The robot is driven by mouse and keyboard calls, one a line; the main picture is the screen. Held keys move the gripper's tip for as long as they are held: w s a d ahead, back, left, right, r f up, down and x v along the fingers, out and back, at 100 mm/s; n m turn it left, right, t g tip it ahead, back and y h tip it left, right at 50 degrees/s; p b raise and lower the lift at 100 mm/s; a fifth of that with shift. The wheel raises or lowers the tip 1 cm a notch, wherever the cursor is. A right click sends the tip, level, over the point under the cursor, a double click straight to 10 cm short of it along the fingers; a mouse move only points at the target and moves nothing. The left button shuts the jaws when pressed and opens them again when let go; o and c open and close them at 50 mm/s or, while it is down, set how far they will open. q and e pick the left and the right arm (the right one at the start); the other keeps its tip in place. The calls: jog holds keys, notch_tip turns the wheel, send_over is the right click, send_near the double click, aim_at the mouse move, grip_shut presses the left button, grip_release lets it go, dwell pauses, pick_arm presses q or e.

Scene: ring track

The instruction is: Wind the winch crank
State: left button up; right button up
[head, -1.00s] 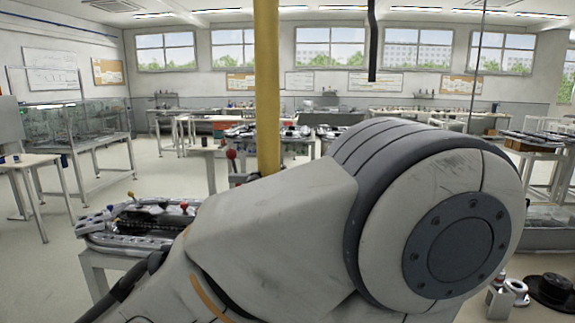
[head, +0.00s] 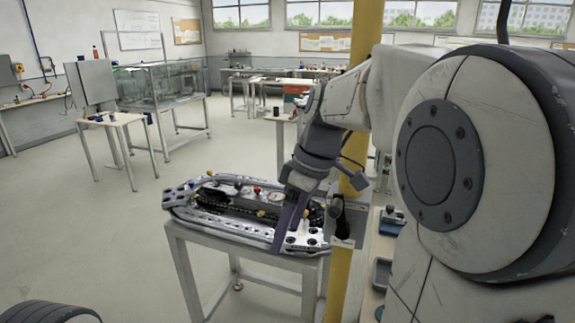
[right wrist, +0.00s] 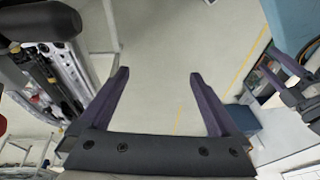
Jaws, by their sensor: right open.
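A winch-like grey unit (head: 348,230) sits at the yellow post (head: 369,20) in the head view, with a dark part (head: 338,212) on its near side. I cannot tell whether this part is the crank; my right arm covers part of the area. My right gripper (head: 284,228) points down in front of the ring track, left of the post. In the right wrist view its two purple fingers (right wrist: 158,73) are wide apart with only floor between them. What looks like my left gripper (right wrist: 280,72) shows at the right edge there, its jaws unclear.
The ring track (head: 215,222) lies on a metal-legged table below my right gripper. A small table (head: 112,122) and a glass-walled stand (head: 165,82) are behind to the left. The floor left of the track table is clear. My right arm blocks the right side.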

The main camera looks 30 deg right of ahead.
jog(key=t+p, duration=0.2)
jog(key=p, duration=0.2)
send_near(337, 203)
jog(key=r, duration=0.1)
pick_arm(q)
notch_tip(337, 203, up, 8)
jog(key=p, duration=0.2)
jog(key=shift+f, duration=0.2)
pick_arm(e)
jog(key=shift+n, duration=0.4)
jog(key=x, duration=0.9)
jog(key=shift+f, duration=0.4)
jog(key=c, duration=1.5)
pick_arm(q)
jog(key=shift+d+f, duration=0.1)
pick_arm(e)
grip_shut()
